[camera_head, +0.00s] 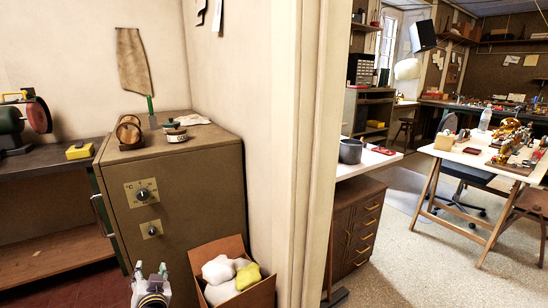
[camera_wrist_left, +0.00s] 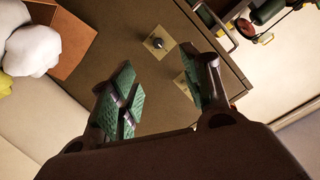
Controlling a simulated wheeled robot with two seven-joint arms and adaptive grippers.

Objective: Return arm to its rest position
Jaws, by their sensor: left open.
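My left gripper (camera_head: 150,272) shows at the bottom of the head view, in front of the brown cabinet (camera_head: 185,190) and left of the cardboard box. In the left wrist view the left gripper (camera_wrist_left: 162,92) has its green-padded fingers spread apart with nothing between them. The cabinet front (camera_wrist_left: 125,30) with its dial plates lies beyond the fingers. My right gripper is in neither view.
A cardboard box (camera_head: 255,294) with white and yellow cloths stands on the floor beside the cabinet. A wooden roll (camera_head: 128,131) and small tins sit on the cabinet. A wall post (camera_head: 310,150) divides this corner from the workshop with white tables (camera_head: 455,153).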

